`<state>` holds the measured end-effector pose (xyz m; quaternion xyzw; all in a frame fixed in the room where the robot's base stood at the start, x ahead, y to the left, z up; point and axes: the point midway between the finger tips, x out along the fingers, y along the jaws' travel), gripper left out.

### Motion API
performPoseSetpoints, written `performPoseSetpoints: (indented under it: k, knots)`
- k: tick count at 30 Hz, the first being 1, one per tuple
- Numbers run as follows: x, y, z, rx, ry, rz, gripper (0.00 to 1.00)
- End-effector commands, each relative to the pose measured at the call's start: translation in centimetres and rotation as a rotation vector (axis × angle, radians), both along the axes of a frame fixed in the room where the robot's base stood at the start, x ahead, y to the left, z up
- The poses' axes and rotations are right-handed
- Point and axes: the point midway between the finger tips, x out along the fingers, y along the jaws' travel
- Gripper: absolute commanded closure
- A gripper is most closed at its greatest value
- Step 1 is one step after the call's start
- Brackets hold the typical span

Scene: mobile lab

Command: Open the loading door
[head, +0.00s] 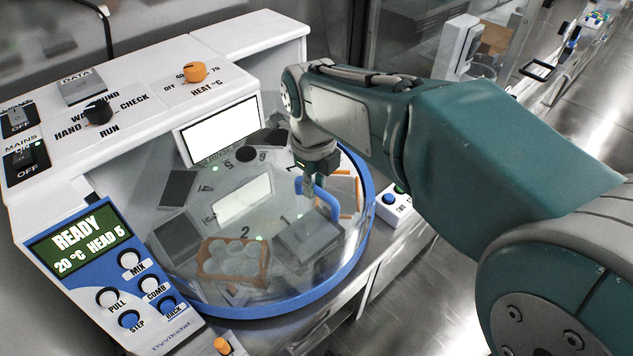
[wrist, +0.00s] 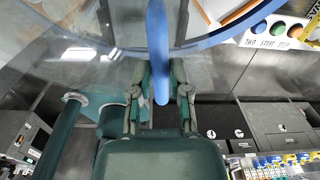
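The loading door appears to be the clear round cover with a blue rim (head: 362,235) on the white bench machine. Its blue arched handle (head: 322,196) stands up near the right side of the cover. My gripper (head: 308,187) is at the handle, pointing down. In the wrist view the handle (wrist: 158,45) runs between the two fingers of my gripper (wrist: 162,95), with a finger close on each side. The fingers look shut on it, though the contact faces are partly hidden. The cover lies flat over the numbered stations.
Under the cover are a brown rack (head: 232,262) and grey blocks. A control panel (head: 105,270) reading READY stands at the left. A small button box (head: 394,205) with coloured buttons sits right of the rim. Open floor lies further right.

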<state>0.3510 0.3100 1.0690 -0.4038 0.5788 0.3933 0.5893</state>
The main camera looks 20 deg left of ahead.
Motion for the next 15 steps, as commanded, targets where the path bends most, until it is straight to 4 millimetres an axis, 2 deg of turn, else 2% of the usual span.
performPoseSetpoints:
  k: [1, 2, 11, 15]
  knots:
    - [0.05, 0.12, 0.13, 0.004, -0.004, 0.0, 0.51]
    - [0.05, 0.1, 0.12, 0.003, -0.002, 0.0, 0.43]
    - [0.02, -0.14, 0.08, 0.0, 0.0, 0.0, 0.43]
    - [0.05, -0.17, 0.69, 0.001, -0.002, 0.0, 0.43]
